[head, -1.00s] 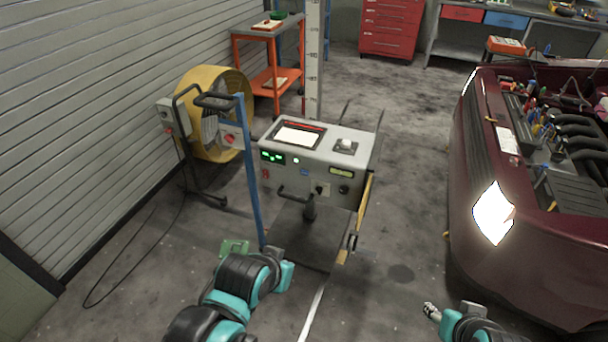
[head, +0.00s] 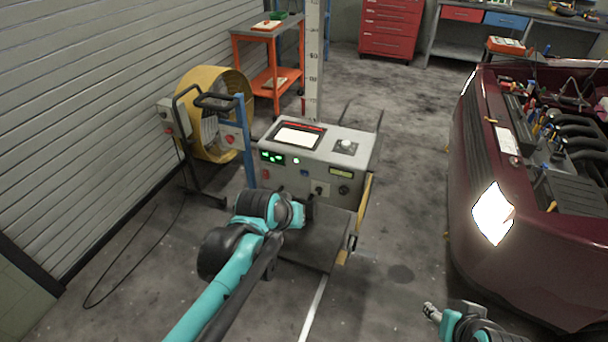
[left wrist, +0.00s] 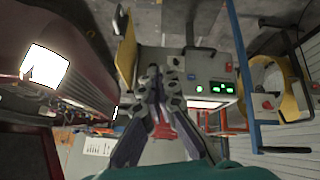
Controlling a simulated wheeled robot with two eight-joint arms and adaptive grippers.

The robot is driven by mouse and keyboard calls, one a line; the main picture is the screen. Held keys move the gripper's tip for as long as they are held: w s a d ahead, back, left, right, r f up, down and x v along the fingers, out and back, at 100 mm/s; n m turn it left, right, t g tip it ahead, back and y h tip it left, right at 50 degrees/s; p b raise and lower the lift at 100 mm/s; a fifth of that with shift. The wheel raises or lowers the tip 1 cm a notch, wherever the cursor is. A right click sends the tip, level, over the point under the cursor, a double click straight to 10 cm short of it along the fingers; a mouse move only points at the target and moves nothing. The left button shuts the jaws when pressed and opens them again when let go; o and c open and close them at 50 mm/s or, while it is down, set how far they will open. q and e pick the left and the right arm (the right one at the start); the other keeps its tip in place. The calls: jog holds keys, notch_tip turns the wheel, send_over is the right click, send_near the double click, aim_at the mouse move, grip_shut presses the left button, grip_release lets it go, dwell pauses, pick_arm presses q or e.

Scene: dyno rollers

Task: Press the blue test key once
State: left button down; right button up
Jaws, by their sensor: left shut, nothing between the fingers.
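The grey test console (head: 325,150) stands on the floor in the middle of the head view. A small blue key (head: 305,173) shows on its front panel, left of a dark switch (head: 320,188). My left arm reaches to just in front of this panel. In the head view its wrist hides the fingers. In the left wrist view my left gripper (left wrist: 163,72) is shut and empty, pointing at the panel; contact cannot be told. My right gripper (head: 432,312) is low at the right, away from the console, and its jaws are too small to judge.
A dark red car (head: 530,240) with its hood open stands at the right. A blue post (head: 243,140) and a yellow fan (head: 228,90) stand left of the console. Bare floor lies between console and car.

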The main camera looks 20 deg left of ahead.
aim_at(304, 173)
pick_arm(q)
jog(key=w+a+f+n, duration=0.2)
jog(key=w+a+f, duration=0.1)
jog(key=w, duration=0.5)
jog(key=w+a+f+n, duration=0.2)
jog(key=w+a+f, duration=0.1)
jog(key=w, duration=0.6)
jog(key=w+a+f+n, duration=0.1)
jog(key=w+a+f, duration=0.1)
jog(key=f, duration=0.3)
jog(key=w+a+f+n+t+h, duration=0.1)
jog(key=w+a+f, duration=0.1)
jog(key=w+f, duration=0.2)
jog(key=w+a+f+n, duration=0.1)
jog(key=w+a+f, duration=0.1)
jog(key=f, duration=0.4)
jog(key=shift+w+a, duration=0.25)
jog(key=shift+w, duration=0.5)
jog(key=shift+w+d+p, duration=0.15)
jog(key=shift+w+p, duration=0.35)
jog(key=shift+w, duration=3.9)
jog(key=shift+w, duration=0.4)
